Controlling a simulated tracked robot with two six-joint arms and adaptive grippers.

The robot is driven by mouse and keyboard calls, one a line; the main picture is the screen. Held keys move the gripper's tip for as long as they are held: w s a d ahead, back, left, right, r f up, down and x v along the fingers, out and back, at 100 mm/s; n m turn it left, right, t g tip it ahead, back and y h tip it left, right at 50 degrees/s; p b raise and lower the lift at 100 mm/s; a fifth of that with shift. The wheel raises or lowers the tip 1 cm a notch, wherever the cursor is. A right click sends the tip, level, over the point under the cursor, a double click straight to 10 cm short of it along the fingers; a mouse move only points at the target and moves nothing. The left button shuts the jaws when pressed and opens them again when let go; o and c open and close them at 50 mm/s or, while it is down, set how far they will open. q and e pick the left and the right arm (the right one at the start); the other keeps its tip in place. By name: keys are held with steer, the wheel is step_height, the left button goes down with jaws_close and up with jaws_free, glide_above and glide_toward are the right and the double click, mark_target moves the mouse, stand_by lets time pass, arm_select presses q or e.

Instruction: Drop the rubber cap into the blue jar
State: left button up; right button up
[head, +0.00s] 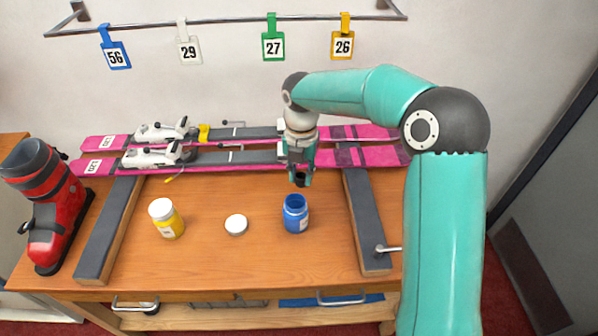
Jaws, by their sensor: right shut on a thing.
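The blue jar (295,215) stands upright on the bench, right of the middle, with a pale label and what looks like an open mouth. My right gripper (300,176) points down, above and slightly behind the jar in the picture. It is shut on a small dark thing, which looks like the rubber cap (300,181). The fingers partly hide the cap, and it shows apart from the jar's rim. My left gripper is not in view.
A white lid (236,224) lies left of the blue jar. A yellow jar (166,219) with a white top stands farther left. Pink skis (220,160) lie behind across two dark supports (367,220). A red boot (55,215) stands at the left edge.

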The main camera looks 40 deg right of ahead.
mark_target(301, 176)
steer(key=shift+f, duration=0.6)
steer(key=o, duration=1)
steer(key=shift+r, duration=0.1)
step_height(301, 176, up, 12)
steer(key=shift+f, duration=0.1)
